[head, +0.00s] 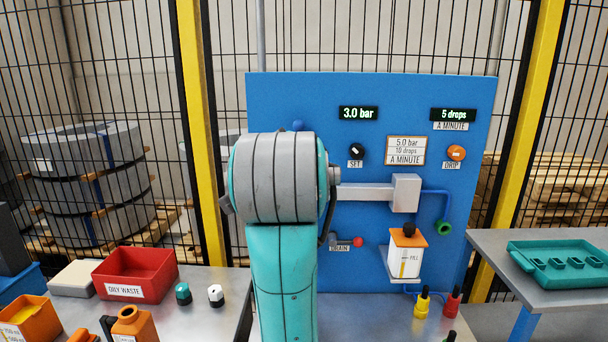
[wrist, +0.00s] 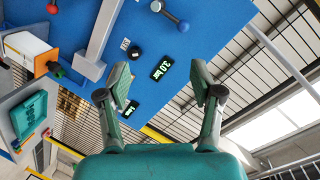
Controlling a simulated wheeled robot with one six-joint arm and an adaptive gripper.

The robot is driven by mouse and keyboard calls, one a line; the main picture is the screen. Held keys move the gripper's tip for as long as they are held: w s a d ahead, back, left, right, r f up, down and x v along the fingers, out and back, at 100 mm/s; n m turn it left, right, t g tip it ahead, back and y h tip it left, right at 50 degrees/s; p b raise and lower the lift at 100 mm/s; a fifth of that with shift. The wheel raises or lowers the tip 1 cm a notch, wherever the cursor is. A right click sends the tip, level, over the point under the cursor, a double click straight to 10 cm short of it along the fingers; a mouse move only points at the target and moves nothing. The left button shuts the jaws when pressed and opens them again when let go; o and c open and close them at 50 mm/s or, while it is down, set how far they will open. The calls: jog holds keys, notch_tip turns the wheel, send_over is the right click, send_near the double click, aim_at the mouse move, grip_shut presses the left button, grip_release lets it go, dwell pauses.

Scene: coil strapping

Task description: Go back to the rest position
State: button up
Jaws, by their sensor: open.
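My gripper (wrist: 160,78) shows in the wrist view with its two fingers spread wide apart and nothing between them. It is turned towards the blue panel (wrist: 80,35), which appears tilted; the fingers look clear of it, though the exact gap is hard to tell. In the head view my teal and grey arm stands upright in front of the left part of the blue panel (head: 290,95), and the gripper itself is hidden. The panel carries a 3.0 bar display (head: 358,113), a black SET knob (head: 357,151) and an orange DRIP knob (head: 456,153).
The FILL reservoir (head: 407,262) and yellow and red bottles (head: 453,302) are right of my arm. A teal tray (head: 560,268) lies on the right table. Mesh fence stands behind.

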jog(key=d+f+n, duration=0.2)
jog(key=f, duration=1)
jog(key=d+f+n, duration=0.3)
jog(key=f, duration=0.9)
jog(key=s+d+f+n, duration=0.1)
jog(key=s+d+f, duration=0.15)
jog(key=f, duration=0.35)
jog(key=s+d+f+n+y, duration=0.1)
jog(key=s+d+f, duration=0.1)
jog(key=s+f, duration=0.3)
jog(key=s+d+f+n, duration=0.1)
jog(key=s+d+f, duration=0.1)
jog(key=f, duration=0.5)
jog(key=s+d+f+n, duration=0.1)
jog(key=s+d+f, duration=0.3)
jog(key=s, duration=0.6)
jog(key=s+d+f+n, duration=0.1)
jog(key=s+f+n, duration=0.1)
jog(key=s+f, duration=0.55)
jog(key=d+v, duration=0.2)
jog(key=v, duration=2.1)
jog(key=shift+d+g, duration=0.3)
jog(key=shift+d, duration=0.05)
jog(key=shift+w+r, duration=0.1)
jog(key=shift+w, duration=0.05)
